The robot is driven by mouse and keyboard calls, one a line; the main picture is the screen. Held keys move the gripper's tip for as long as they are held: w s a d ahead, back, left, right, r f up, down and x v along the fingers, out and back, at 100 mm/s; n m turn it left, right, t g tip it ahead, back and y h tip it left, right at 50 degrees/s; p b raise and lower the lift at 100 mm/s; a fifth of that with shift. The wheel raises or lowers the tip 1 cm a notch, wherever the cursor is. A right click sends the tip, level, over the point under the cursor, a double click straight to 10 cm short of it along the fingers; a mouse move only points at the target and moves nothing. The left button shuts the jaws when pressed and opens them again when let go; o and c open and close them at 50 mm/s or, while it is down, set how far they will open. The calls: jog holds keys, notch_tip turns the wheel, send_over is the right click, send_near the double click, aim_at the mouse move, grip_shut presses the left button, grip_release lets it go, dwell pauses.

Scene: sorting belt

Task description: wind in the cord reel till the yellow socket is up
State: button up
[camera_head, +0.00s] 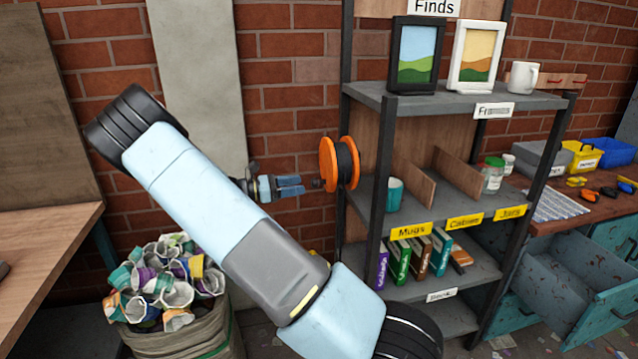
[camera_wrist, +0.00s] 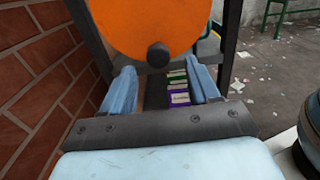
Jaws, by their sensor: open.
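The cord reel (camera_head: 328,164) has orange side discs with dark cord wound between them, and it is mounted at the left side of the shelf unit. My gripper (camera_head: 302,186) is open just left of the reel. In the wrist view the reel's orange disc (camera_wrist: 150,22) fills the top middle, and its dark crank knob (camera_wrist: 158,54) shows ahead of and between my two blue fingers (camera_wrist: 163,88). The fingers look apart from the knob, with nothing between their tips. The yellow socket cannot be made out clearly; a small yellow bit (camera_head: 314,254) shows low behind my arm.
A grey shelf unit (camera_head: 362,98) holds frames, mugs, jars and books right of the reel. A sack (camera_head: 195,345) full of crumpled cups stands below left. A brick wall (camera_head: 290,110) is close behind my gripper. A workbench (camera_head: 608,210) with open drawers is at the right.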

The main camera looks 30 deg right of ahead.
aim_at(312, 183)
jog(key=x, duration=0.6)
jog(key=shift+d, duration=0.4)
grip_shut()
